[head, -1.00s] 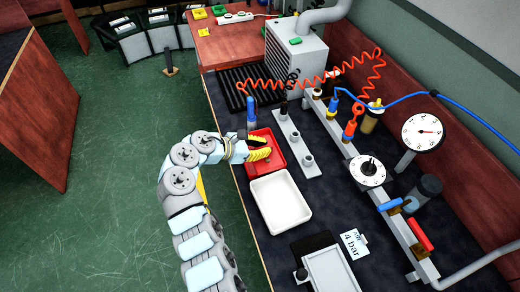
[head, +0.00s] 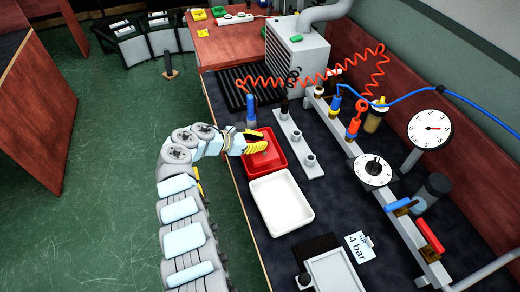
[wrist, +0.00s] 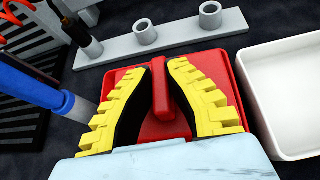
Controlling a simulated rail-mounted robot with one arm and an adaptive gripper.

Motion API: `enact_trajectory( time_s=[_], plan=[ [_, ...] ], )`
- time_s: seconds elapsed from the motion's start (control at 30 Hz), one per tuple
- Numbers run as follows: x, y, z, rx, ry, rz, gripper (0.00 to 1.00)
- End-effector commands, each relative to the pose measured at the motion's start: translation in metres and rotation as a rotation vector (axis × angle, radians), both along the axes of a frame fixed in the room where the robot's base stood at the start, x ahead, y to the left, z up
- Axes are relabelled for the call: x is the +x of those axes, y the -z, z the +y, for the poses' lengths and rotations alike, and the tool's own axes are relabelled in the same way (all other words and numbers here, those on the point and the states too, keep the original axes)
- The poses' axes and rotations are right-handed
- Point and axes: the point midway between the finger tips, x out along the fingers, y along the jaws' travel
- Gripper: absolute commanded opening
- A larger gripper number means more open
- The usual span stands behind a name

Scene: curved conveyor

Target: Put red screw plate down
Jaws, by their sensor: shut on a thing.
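The red screw plate (head: 273,160) is a shallow red tray at the left edge of the dark bench top. In the wrist view the red screw plate (wrist: 226,78) has a raised red bar in its middle. My gripper (head: 266,146) has yellow ridged fingers and reaches over the plate from the left. In the wrist view my gripper (wrist: 160,68) has one finger on each side of the bar and is shut on it. The fingers and wrist hide part of the plate. I cannot tell whether its underside touches the bench.
A white tray (head: 281,203) stands close beside the plate. A grey strip with round holders (head: 298,143) lies to the right. A blue-handled tool (head: 251,112) stands just behind the plate. A ribbed black mat (head: 234,93) is farther back.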

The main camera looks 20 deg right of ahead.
Motion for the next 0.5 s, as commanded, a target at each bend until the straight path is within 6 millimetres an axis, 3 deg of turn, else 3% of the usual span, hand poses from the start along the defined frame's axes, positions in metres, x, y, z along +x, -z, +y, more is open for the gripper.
enact_trajectory(
  time_s=[0.1,0.5],
  plan=[
    [0.0046,0.0097,-0.0027,0.002,0.003,0.000,0.00],
    [0.0113,0.0164,-0.0045,0.000,0.003,-0.002,0.00]
  ],
)
